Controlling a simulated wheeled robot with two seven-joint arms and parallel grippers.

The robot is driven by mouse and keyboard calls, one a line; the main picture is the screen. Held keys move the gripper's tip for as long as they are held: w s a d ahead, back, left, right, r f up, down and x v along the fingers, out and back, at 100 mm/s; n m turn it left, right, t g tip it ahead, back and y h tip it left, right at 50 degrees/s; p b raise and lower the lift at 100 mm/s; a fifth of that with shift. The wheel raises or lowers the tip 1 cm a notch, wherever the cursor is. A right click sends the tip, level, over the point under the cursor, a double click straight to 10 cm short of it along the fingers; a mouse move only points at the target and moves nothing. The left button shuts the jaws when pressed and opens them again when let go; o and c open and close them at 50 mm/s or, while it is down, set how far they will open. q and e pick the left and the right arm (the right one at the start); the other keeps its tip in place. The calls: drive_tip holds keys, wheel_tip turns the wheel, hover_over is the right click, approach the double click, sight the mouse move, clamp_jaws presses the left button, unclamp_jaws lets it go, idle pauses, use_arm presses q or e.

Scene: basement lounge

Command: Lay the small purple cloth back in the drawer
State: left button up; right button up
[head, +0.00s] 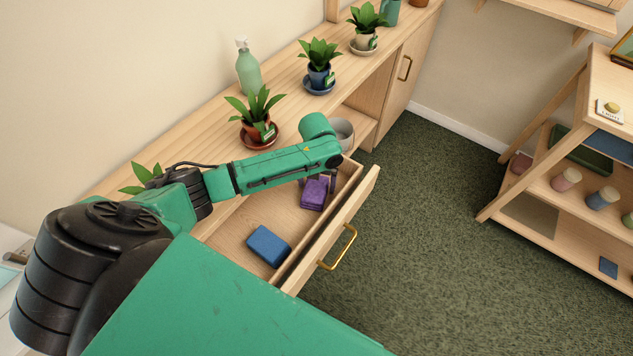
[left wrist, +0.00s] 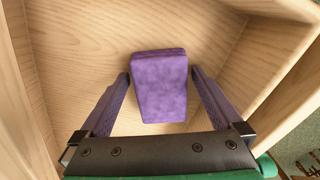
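The small purple cloth (head: 313,194), a folded block, is inside the open drawer (head: 230,231), towards its far end. It also shows in the left wrist view (left wrist: 159,88), over the pale wooden drawer floor. My left gripper (head: 319,181) reaches down into the drawer at the cloth. In the left wrist view its two fingers (left wrist: 160,78) stand on either side of the cloth, with a narrow gap at each side, so it looks open around the cloth. Whether the cloth's underside rests flat on the drawer floor is hard to see. My right gripper is not in view.
A blue folded cloth (head: 269,246) lies nearer in the same drawer. The drawer front has a brass handle (head: 338,248). Carpet right of the drawer is clear.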

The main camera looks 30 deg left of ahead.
sight(317, 183)
use_arm(q)
wheel_tip(317, 183, up, 12)
drive_tip(key=shift+p, duration=0.3)
idle(0.5)
